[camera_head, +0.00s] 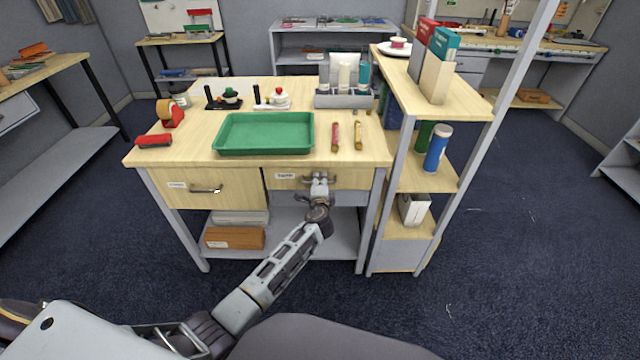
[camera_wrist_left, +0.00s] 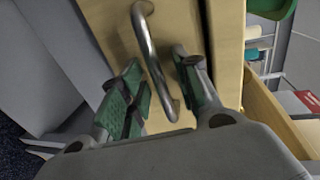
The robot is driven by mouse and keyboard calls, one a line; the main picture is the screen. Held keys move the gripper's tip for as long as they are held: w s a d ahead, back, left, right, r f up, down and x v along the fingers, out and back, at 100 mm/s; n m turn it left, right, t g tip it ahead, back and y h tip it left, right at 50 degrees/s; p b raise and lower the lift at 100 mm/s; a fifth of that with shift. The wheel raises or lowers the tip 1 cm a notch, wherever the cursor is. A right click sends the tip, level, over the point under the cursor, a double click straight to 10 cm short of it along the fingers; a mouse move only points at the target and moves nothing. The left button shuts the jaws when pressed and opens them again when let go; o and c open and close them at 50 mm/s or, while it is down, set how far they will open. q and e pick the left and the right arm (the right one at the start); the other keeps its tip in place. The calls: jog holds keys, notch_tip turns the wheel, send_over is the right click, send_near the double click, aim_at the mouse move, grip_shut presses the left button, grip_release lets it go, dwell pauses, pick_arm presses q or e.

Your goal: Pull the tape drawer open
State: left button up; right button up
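The desk has two labelled drawers, a left drawer (camera_head: 185,195) and a shallower right drawer (camera_head: 345,178). The labels are too small to read, so I cannot tell which is the tape drawer. My left gripper (camera_head: 319,178) is at the right drawer's front and hides part of its handle. In the left wrist view, the metal handle (camera_wrist_left: 150,45) runs between the two green-padded fingers of my left gripper (camera_wrist_left: 160,65), with gaps beside it. The fingers look open around the handle. The right drawer looks closed or nearly so. My right gripper is not in view.
A green tray (camera_head: 265,118), a tape dispenser (camera_head: 171,113), a red stapler (camera_head: 154,141) and a bottle rack (camera_head: 345,99) stand on the desk top. A shelf unit (camera_head: 425,177) stands close on the right. A brown box (camera_head: 235,238) sits below.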

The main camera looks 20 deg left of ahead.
pick_arm(q)
grip_shut()
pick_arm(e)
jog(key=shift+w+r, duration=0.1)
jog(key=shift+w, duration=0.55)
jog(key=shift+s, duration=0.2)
